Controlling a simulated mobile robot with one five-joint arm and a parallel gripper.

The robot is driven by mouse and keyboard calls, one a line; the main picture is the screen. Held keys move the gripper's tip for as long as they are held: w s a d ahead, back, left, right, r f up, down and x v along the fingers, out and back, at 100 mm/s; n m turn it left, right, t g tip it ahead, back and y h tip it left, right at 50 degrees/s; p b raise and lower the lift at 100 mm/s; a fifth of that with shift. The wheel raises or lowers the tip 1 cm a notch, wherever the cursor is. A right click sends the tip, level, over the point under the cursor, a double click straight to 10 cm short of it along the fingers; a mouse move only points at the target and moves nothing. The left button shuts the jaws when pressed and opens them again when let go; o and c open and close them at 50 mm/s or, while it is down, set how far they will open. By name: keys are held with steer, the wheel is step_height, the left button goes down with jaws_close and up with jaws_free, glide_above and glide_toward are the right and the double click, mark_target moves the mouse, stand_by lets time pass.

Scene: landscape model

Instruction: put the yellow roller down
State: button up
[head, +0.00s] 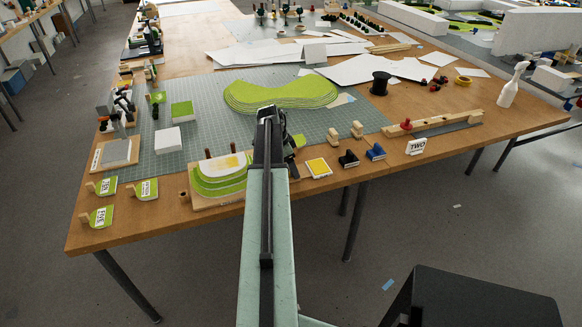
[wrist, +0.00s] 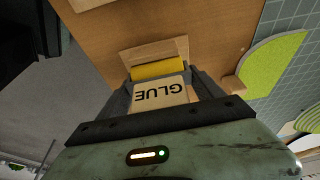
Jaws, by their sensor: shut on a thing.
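My gripper (head: 268,125) is over the front edge of the table, just right of a board with curved green layers (head: 218,182). In the wrist view my gripper (wrist: 162,88) is shut on a pale block marked GLUE (wrist: 160,94), with the yellow roller (wrist: 158,70) at its far end. A wooden piece (wrist: 155,52) lies just beyond the yellow part; I cannot tell whether it touches. The roller is hidden behind my gripper in the head view. Bare brown tabletop (wrist: 110,40) shows beyond it.
A green contour stack (head: 280,94) lies behind on the cutting mat (head: 205,140).

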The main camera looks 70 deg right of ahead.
steer(key=shift+f, duration=0.35)
steer(key=o, duration=1.2)
steer(key=shift+r, duration=0.1)
steer(key=p+v, duration=1.2)
steer(key=v, duration=0.1)
steer(key=shift+s, duration=0.15)
steer(key=shift+d, duration=0.1)
